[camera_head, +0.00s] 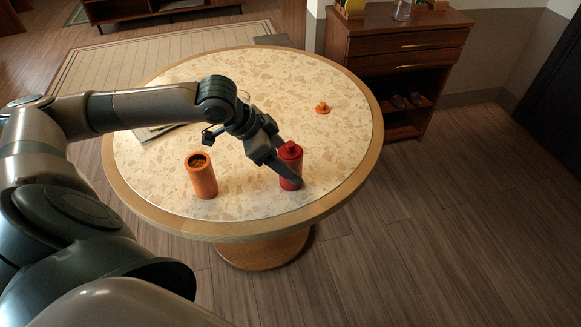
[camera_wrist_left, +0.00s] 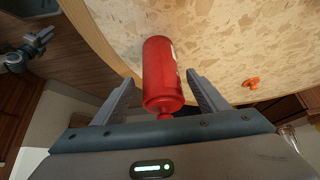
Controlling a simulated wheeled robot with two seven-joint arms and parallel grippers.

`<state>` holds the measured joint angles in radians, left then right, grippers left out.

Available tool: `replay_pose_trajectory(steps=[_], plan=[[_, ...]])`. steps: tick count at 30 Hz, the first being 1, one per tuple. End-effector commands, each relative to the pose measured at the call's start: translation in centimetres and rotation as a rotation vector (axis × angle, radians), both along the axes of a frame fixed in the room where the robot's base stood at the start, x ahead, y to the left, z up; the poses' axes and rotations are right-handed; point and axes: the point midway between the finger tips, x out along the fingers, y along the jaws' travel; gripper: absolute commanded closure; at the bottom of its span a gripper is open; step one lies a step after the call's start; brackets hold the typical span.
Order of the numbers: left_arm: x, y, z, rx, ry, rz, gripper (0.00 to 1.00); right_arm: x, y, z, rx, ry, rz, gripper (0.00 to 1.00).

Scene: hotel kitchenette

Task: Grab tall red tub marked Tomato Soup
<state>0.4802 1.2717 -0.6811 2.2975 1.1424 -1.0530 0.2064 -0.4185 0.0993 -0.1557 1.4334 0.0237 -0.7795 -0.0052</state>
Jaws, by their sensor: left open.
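The tall red tub (camera_head: 290,165) stands upright on the round table near its front right edge, with its lid and knob on. In the left wrist view the red tub (camera_wrist_left: 161,78) lies between the two spread fingers, with a gap on each side. A pale label edge shows on it, but I cannot read the marking. My left gripper (camera_head: 284,165) is open at the tub, its fingers reaching down around it from the left. In the left wrist view my left gripper (camera_wrist_left: 162,92) is open and not closed on the tub.
An open orange canister (camera_head: 202,176) stands left of the tub on the round table (camera_head: 345,150). Its orange lid (camera_head: 323,108) lies farther back right. A flat item (camera_head: 155,132) lies beneath my left arm. A wooden cabinet (camera_head: 395,50) stands behind the table.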

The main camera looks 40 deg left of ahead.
Motion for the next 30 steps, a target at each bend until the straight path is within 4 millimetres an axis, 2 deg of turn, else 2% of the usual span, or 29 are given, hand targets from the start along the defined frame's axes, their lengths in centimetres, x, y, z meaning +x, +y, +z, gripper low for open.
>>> replay_pose_trajectory(steps=[8, 15, 29, 30], plan=[[1.6, -1.2, -2.0, -0.002, 0.002, -0.001, 0.33, 0.1, -0.1, -0.3, -0.001, -0.004, 0.0, 0.69], [2.4, -1.8, -3.8, 0.0, 0.001, -0.001, 0.33, 1.1, 0.0, 0.0, 0.001, -0.025, 0.0, 0.69], [2.4, -1.8, -3.9, 0.0, 0.0, 0.0, 0.33, 0.0, 0.1, -0.2, 0.001, -0.01, 0.002, 0.69], [2.4, -1.8, -3.9, 0.0, 0.0, -0.001, 0.38, -0.1, 0.1, -0.3, 0.002, -0.009, 0.002, 0.69]])
